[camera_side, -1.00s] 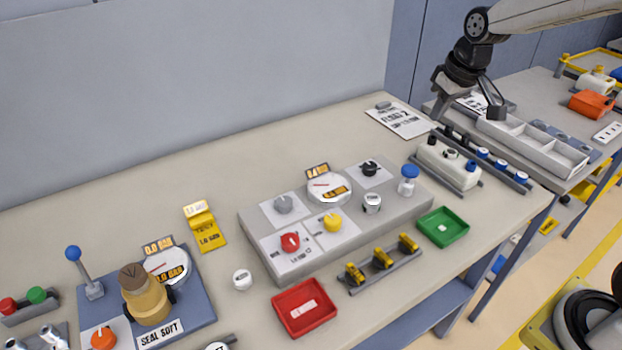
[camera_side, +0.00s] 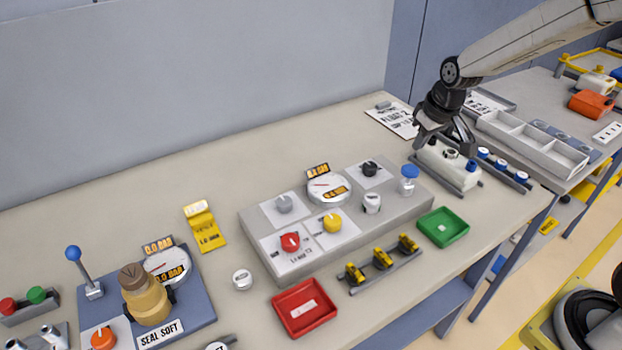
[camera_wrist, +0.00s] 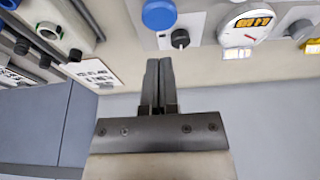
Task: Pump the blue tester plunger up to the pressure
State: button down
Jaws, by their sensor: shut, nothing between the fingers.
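The blue-topped plunger (camera_side: 408,172) stands upright at the right end of the grey tester panel (camera_side: 300,255). Its round blue cap (camera_wrist: 159,14) shows at the top of the wrist view, beside a black knob (camera_wrist: 180,38). My gripper (camera_side: 466,143) is shut and empty, right of and behind the plunger, near the white reservoir block. In the wrist view its fingertips (camera_wrist: 160,62) are together, apart from the cap.
The white reservoir block (camera_side: 445,168) and a rack of blue-white caps (camera_side: 502,167) stand right of the plunger. A green tray (camera_side: 443,227), a red tray (camera_side: 304,309) and yellow clips (camera_side: 382,258) lie in front. A paper sheet (camera_side: 392,121) lies behind, with bare table to its left.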

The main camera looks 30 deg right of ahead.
aim_at(413, 170)
jog(key=shift+s+x, duration=0.2)
jog(key=shift+x, duration=0.65)
jog(key=shift+s+x, duration=0.2)
jog(key=shift+x, duration=0.6)
jog(key=shift+s+x, duration=0.2)
jog(key=shift+x, duration=0.65)
jog(key=shift+f, duration=0.15)
jog(key=shift+f, duration=1.45)
jog(key=shift+s, duration=0.1)
jog(key=shift+r, duration=0.8)
jog(key=w+v, duration=0.1)
jog(key=v, duration=1.1)
jog(key=shift+r, duration=0.4)
